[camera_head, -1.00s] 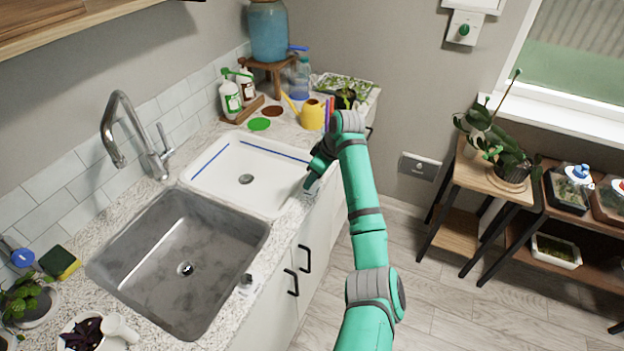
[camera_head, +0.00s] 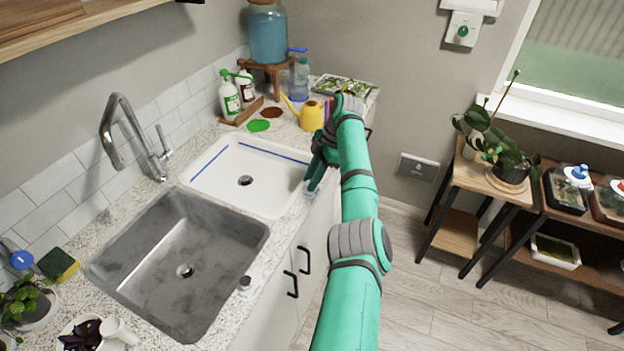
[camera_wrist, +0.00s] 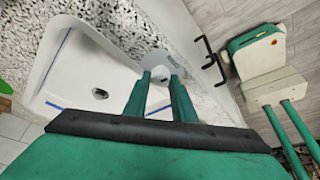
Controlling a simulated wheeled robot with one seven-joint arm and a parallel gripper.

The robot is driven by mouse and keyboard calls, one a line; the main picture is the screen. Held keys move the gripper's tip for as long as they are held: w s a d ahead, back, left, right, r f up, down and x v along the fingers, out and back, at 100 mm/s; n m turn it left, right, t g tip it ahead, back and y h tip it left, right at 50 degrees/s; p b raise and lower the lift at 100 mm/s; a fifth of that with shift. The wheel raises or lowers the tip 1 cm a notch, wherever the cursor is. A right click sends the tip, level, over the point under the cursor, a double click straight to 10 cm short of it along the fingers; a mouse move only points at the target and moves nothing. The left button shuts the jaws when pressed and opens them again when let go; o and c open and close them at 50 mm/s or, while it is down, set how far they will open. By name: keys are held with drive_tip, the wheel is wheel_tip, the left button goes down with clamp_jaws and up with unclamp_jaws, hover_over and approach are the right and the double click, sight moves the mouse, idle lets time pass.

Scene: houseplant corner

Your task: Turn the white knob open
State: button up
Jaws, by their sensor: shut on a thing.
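My gripper (camera_head: 313,186) reaches down at the right front corner of the white basin (camera_head: 212,184). In the wrist view, my gripper (camera_wrist: 160,78) has its two green fingers close together on a small pale knob (camera_wrist: 160,73) by the basin's edge. The knob is mostly hidden between the fingertips, so its turn angle cannot be read. In the head view the fingers and hand cover most of it.
A steel sink (camera_head: 205,243) with a tall tap (camera_head: 125,130) lies left of the basin. A yellow watering can (camera_head: 311,115) stands behind my gripper. Cupboard handles (camera_head: 292,284) stick out below the counter.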

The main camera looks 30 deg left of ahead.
drive_tip(key=shift+n, duration=0.4)
drive_tip(key=o, duration=1.1)
drive_tip(key=shift+c, duration=0.2)
drive_tip(key=v, duration=1)
drive_tip(key=shift+w+r, duration=0.2)
drive_tip(key=shift+r, duration=0.2)
